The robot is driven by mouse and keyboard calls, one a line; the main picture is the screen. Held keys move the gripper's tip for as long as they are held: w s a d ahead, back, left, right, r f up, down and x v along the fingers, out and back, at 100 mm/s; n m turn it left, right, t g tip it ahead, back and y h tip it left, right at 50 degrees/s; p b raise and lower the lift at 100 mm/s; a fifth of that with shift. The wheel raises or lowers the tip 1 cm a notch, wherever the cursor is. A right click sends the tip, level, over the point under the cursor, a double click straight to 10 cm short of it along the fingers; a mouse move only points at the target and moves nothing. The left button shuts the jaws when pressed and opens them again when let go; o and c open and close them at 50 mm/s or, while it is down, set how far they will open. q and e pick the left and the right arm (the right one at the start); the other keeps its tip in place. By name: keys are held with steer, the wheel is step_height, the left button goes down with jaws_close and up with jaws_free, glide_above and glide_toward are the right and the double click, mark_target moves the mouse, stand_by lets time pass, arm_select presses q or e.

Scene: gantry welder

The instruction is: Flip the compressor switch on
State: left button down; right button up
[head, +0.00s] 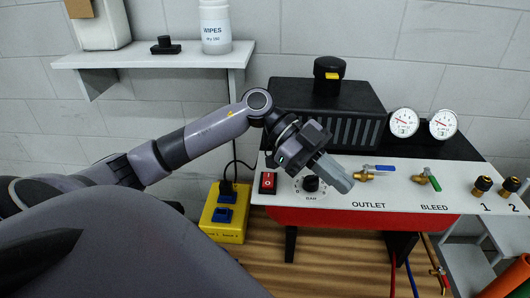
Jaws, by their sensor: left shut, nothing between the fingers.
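The compressor (334,219) stands on legs at the right, with a white top panel and a red front edge. Its red rocker switch (268,182), marked with an O, sits at the left end of the panel. My left gripper (344,184) is shut and empty. The switch is in clear view, apart from the gripper. My right gripper is out of view.
A blue-handled outlet valve (378,168) and a green-handled bleed valve (432,179) stick up right of the gripper. Two gauges (404,122) stand behind them. A yellow power box (228,230) with blue sockets sits left of the compressor. A wall shelf (150,58) holds a wipes tub (215,30).

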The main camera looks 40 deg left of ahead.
arm_select(q)
steer(key=a+r+n+y, duration=0.2)
steer(key=a+n+y, duration=0.2)
steer(key=a, duration=0.6)
steer(key=s+a+r+n+y+b, duration=0.1)
steer(key=a+r+n+y, duration=0.2)
steer(key=a+y, duration=0.4)
steer(key=a+n, duration=0.1)
steer(key=a, duration=0.2)
steer(key=shift+a+r+n+t, duration=0.25)
steer(key=shift+a+n+t, duration=0.05)
steer(key=shift+a+n, duration=0.1)
steer(key=shift+d, duration=0.15)
steer(key=shift+s+d+r, duration=0.35)
steer(key=shift+s+d, duration=0.05)
steer(key=shift+s, duration=0.15)
